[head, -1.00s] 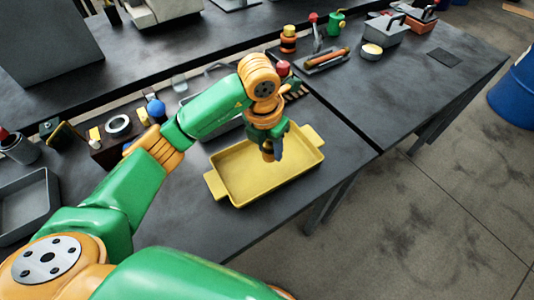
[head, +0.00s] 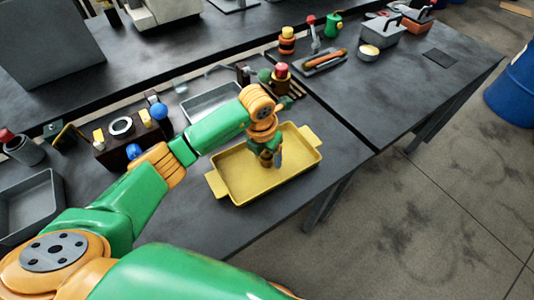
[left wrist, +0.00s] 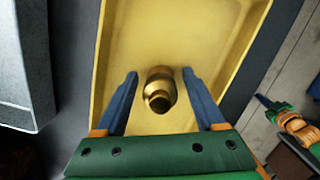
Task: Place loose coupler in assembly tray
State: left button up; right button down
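The yellow assembly tray (head: 228,178) lies on the dark table below my left gripper (head: 272,163). In the left wrist view the brass coupler (left wrist: 159,88) is over the tray floor (left wrist: 190,28). It sits between the two blue fingers of my left gripper (left wrist: 160,73), with a gap on both sides, so the gripper is open around it. The coupler appears to rest in the tray; exact contact is hard to tell. In the head view my gripper hides the coupler. An orange and green part with a blue tip, seemingly my right gripper (left wrist: 268,104), shows at the right; its opening is unclear.
A grey metal tray (head: 212,103) stands behind the yellow tray. A dark block with fittings (head: 118,148) and an empty grey bin (head: 30,205) are at the left. The table's front edge is close to the yellow tray. A blue barrel (head: 515,90) stands at the far right.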

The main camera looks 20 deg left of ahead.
aim_at(263, 154)
pick_arm(q)
jog(key=shift+r, duration=0.4)
jog(key=r, duration=0.3)
jog(key=s+r, duration=0.1)
jog(key=r, duration=0.6)
jog(key=shift+s+a+r, duration=0.25)
jog(key=shift+r, duration=0.1)
jog(key=shift+s+r, duration=0.1)
jog(key=shift+r, duration=0.3)
